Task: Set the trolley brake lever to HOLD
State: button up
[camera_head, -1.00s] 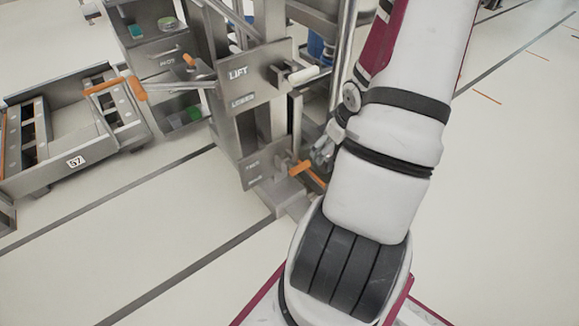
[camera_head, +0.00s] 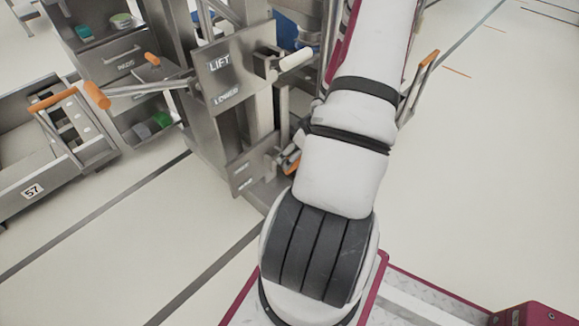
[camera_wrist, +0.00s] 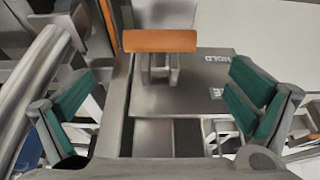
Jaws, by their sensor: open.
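The orange brake lever handle (camera_wrist: 160,41) lies across the middle top of the wrist view, on a metal bracket. Behind it is a grey plate (camera_wrist: 195,100) with HOLD lettering upside down at its upper right; a second label below is mostly cut off by my finger. My gripper (camera_wrist: 163,105) is open, with green-padded fingers to the left and right of the lever, apart from it. In the head view the lever (camera_head: 291,158) shows as a small orange piece beside the label plate (camera_head: 253,165), and my arm covers my gripper.
The trolley column carries a LIFT/LOWER plate (camera_head: 233,75), a pale-handled lever (camera_head: 294,59) and a long bar with an orange end (camera_head: 97,95). A bin marked 57 (camera_head: 33,191) stands left. A drawer cabinet (camera_head: 118,60) stands behind. Floor at right is mostly clear.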

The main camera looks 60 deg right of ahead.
jog(key=b+x, duration=0.4)
jog(key=x, duration=0.4)
jog(key=shift+w+f, duration=0.1)
jog(key=shift+f, duration=0.25)
jog(key=c, duration=1.4)
